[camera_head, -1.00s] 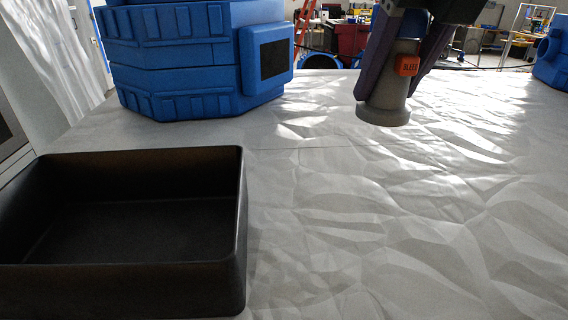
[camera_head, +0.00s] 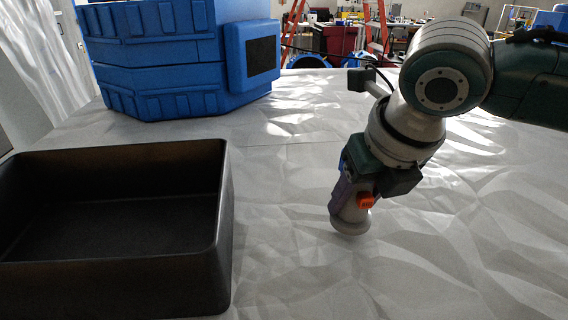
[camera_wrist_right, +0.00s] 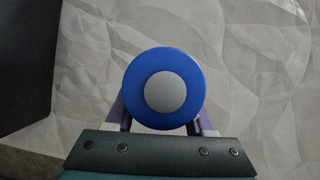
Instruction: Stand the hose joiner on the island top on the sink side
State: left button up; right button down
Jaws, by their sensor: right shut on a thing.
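In the right wrist view the joiner's round blue end with a grey centre (camera_wrist_right: 165,92) sits between the fingers. My left gripper is not in view.
A black open tray (camera_head: 226,215) stands at the left front and looks empty. A big blue faceted container (camera_head: 170,60) stands at the back left. The surface around the joiner is clear. A red ladder and benches are far behind.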

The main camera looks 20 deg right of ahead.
jog(key=shift+f, duration=0.9)
jog(key=shift+f, duration=0.15)
jog(key=shift+c, duration=1.3)
grip_release()
